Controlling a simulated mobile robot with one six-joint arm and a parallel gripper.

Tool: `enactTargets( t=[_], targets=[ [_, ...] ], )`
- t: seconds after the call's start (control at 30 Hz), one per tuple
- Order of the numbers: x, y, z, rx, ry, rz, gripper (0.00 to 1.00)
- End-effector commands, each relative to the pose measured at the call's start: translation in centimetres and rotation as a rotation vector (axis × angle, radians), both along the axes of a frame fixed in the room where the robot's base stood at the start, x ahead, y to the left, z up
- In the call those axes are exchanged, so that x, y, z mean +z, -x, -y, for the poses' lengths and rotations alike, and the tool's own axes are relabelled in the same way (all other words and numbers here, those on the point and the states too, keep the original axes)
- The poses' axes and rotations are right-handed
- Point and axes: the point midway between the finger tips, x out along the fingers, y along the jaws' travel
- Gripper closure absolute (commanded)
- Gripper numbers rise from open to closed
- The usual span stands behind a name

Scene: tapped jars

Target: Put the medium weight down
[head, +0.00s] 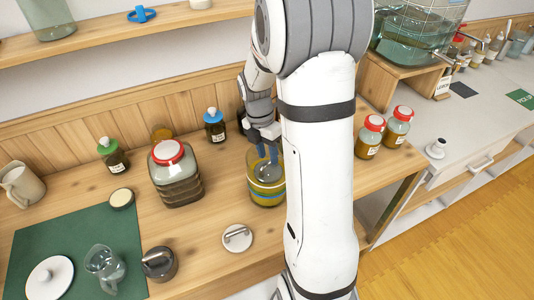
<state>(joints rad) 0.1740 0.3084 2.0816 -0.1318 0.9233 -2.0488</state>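My gripper (266,134) points down over an open glass jar (267,191) with yellow-green contents, left of my white arm. No thing is plainly marked as the medium weight. A white disc with a bar handle (237,237) lies on the counter in front of the jar. A dark round piece with a handle (159,264) sits farther left.
A red-lidded jar (176,176) stands left of the open jar, with small bottles (214,126) behind. A green mat (75,244) holds a glass pitcher (105,267) and a white lid (50,277). Two red-lidded jars (369,137) stand right of my arm.

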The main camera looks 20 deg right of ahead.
Motion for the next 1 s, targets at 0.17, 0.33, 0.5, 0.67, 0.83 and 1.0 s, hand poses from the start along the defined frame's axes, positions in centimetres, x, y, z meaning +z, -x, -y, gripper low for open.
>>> enactTargets(
  t=[0.17,0.33,0.5,0.67,0.83,1.0],
  targets=[
    [3.2,-0.7,-0.2,0.001,0.001,0.008,0.65],
    [6.8,-1.4,-0.5,0.001,0.0,0.007,0.65],
    [9.7,-1.9,-0.8,0.001,0.0,0.005,0.65],
    [11.1,-2.0,-0.9,-0.003,0.0,0.003,0.65],
    [12.0,-0.9,-1.6,-0.115,0.019,0.041,0.65],
    [13.3,1.8,-3.2,-0.411,0.047,0.134,0.65]
  ],
)
